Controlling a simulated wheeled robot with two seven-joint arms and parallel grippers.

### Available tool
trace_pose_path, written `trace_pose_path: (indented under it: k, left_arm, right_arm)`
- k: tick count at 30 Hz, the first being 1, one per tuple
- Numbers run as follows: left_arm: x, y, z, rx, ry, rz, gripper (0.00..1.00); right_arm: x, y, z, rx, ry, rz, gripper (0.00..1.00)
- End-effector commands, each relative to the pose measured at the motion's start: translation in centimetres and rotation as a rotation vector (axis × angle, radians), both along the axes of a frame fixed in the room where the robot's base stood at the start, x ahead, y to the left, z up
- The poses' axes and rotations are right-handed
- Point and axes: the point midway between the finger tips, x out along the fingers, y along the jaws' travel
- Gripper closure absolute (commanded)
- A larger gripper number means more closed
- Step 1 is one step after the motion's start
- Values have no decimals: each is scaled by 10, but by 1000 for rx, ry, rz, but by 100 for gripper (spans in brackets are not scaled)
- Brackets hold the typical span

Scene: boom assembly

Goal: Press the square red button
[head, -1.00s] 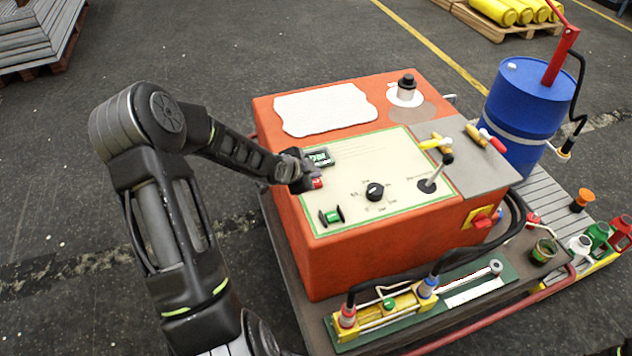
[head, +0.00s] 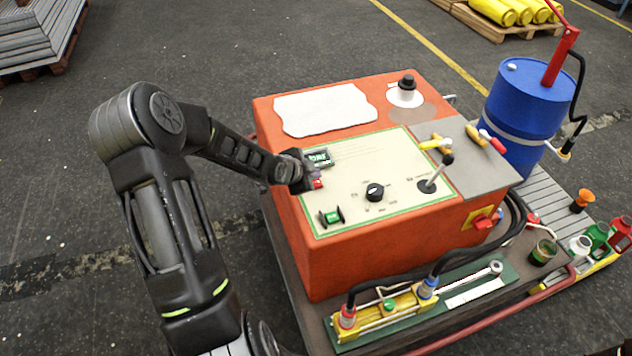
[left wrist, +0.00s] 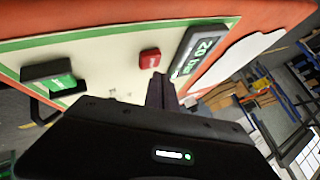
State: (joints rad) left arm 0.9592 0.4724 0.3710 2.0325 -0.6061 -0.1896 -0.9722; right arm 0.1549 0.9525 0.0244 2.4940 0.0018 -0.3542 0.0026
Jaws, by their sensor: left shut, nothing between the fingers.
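The square red button (head: 317,183) sits on the cream control panel (head: 352,165) of the orange machine, just below a small green display (head: 319,158). My left gripper (head: 312,177) is over the panel's left edge, close beside the button. In the left wrist view the red button (left wrist: 150,58) shows just beyond and left of the shut fingertips (left wrist: 160,80), with the display (left wrist: 197,52) to its right. I cannot tell whether the fingertips touch the panel. The left gripper is shut and empty. My right gripper is out of view.
A green rocker switch (head: 331,217), a black knob (head: 374,192) and a lever (head: 434,178) share the panel. A blue barrel (head: 525,110) stands to the right. A yellow cylinder with hoses (head: 390,307) lies in front of the machine.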

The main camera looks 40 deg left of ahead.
Motion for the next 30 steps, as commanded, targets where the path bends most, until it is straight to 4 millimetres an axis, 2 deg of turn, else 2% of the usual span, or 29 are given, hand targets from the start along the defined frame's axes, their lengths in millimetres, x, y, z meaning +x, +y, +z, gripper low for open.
trace_pose_path:
  k: [17, 30]
  left_arm:
    - [0, 0, 0, 0, 0, 0, 100]
    - [0, 0, -8, 1, 0, -1, 100]
  right_arm:
    - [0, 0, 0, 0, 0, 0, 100]
    - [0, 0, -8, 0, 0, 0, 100]
